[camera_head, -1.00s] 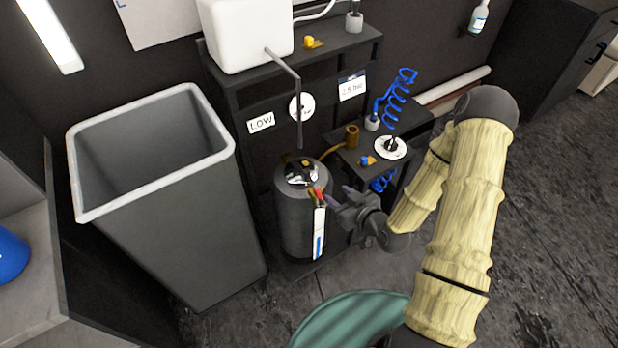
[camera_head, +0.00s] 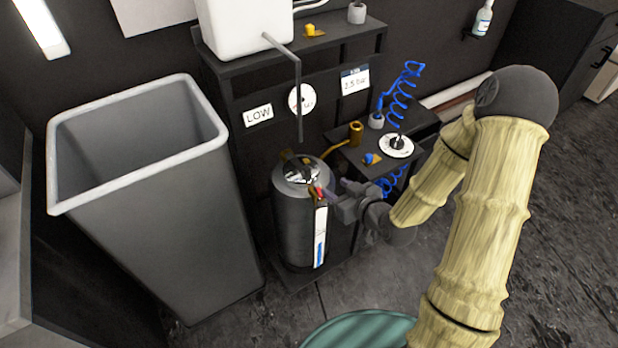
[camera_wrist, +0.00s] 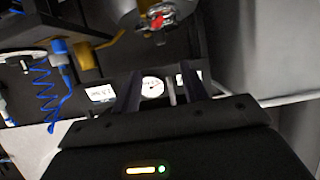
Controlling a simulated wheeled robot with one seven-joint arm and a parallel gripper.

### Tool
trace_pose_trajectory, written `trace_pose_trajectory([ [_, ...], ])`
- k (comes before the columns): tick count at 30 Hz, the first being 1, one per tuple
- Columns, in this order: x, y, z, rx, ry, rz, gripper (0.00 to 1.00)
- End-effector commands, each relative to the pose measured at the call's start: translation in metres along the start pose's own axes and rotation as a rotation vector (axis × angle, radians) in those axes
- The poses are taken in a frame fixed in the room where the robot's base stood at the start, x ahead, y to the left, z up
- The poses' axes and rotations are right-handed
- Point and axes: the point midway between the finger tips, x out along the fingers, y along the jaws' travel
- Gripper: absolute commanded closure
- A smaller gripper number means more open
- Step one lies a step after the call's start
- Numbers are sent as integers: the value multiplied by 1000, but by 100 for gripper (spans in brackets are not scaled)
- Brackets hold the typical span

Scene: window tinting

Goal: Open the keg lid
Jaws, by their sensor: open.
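The dark cylindrical keg (camera_head: 293,228) stands upright on a low base beneath the rack. Its lid (camera_head: 300,170) sits on top, with a shiny metal plate and a dark handle-like part. A red-tipped part and a white and blue gauge strip (camera_head: 320,238) are on its front right. My gripper (camera_head: 334,196) is at the keg's upper right side, close to the red part; I cannot tell whether they touch. In the wrist view the metal keg top (camera_wrist: 155,15) with red shows at the upper edge. My open fingers (camera_wrist: 160,90) there have nothing visible gripped between them.
A large grey bin (camera_head: 170,200) stands left of the keg. A rack with a white tank (camera_head: 240,25) and a downward pipe (camera_head: 298,95) is above and behind. A side shelf with a dial (camera_head: 396,146) and blue coiled hose (camera_head: 400,95) is at the right. A green round object (camera_head: 360,330) is in front.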

Motion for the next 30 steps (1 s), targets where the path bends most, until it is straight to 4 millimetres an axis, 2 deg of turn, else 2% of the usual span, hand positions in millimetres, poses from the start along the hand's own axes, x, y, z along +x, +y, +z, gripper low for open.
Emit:
trace_pose_trajectory([
  [2,3,-1,5,-3,0,0,56],
  [12,35,-1,3,-3,1,-1,56],
  [24,107,-2,2,-1,0,-2,56],
  [30,136,-1,2,-1,0,-1,56],
])
